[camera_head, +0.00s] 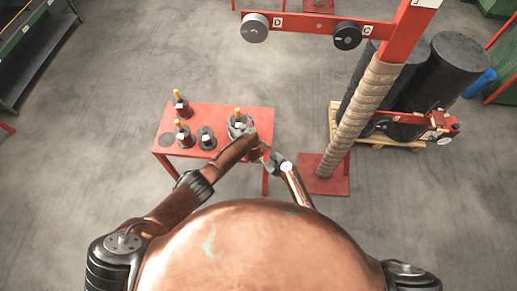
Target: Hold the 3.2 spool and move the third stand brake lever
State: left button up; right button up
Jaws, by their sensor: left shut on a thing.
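Several dark spools stand on the red table, some with yellow tops; I cannot read which is 3.2. A red stand (398,40) carries round dark discs marked D (255,28) and C (347,36). I cannot single out the third stand's brake lever.
The red table (222,113) holds other spools (182,105) at its left. A tan-wrapped post (355,115) rises from a red floor plate (322,178) right of the table. Big black rolls (445,70) stand on a pallet behind it. Grey floor is open at left.

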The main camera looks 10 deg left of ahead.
jog(key=shift+w+a+f, duration=0.1)
jog(key=shift+w+a, duration=0.05)
jog(key=shift+c, duration=0.3)
grip_shut()
dwell(0.5)
